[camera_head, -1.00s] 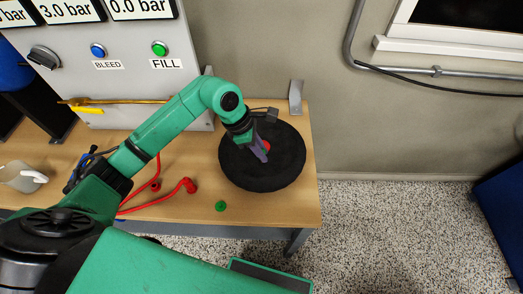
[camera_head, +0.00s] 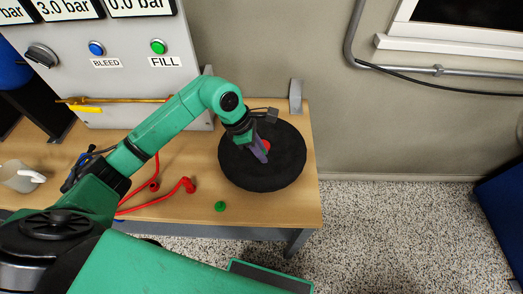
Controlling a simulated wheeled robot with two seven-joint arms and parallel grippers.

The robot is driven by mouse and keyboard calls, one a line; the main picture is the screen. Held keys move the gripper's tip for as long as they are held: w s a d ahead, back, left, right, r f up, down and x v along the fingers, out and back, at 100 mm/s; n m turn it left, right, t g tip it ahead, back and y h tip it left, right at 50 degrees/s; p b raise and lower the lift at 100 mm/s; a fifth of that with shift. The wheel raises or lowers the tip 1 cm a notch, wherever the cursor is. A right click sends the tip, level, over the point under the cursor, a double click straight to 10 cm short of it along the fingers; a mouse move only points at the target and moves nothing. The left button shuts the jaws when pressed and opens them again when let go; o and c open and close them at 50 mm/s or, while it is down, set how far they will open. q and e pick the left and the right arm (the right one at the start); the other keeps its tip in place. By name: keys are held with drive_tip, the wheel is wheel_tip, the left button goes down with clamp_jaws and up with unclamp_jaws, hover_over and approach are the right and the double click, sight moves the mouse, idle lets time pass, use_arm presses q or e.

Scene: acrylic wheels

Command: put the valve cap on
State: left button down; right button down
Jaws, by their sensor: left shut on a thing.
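A black wheel (camera_head: 240,174) lies flat on the wooden table near its right end. A little red (camera_head: 267,147) shows at its middle, mostly hidden by my gripper. My left gripper (camera_head: 263,158) points down over the middle of the wheel. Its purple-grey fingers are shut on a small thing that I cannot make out. I cannot tell whether that thing touches the wheel. A small round green piece (camera_head: 220,206) lies on the table in front of the wheel; I cannot tell if it is a valve cap. My right gripper is not in view.
A red hose (camera_head: 160,200) lies left of the wheel. A white mug (camera_head: 18,178) stands at the far left. A metal bracket (camera_head: 296,95) stands behind the wheel.

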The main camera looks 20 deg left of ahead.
use_arm(q)
drive_tip(key=shift+f+b, duration=0.75)
drive_tip(key=shift+f, duration=0.2)
drive_tip(key=shift+r, duration=0.1)
drive_tip(key=c, duration=0.7)
unclamp_jaws()
drive_tip(key=shift+c, duration=0.2)
drive_tip(key=b+v, duration=0.1)
drive_tip(key=v, duration=1.3)
drive_tip(key=shift+a+r, duration=0.25)
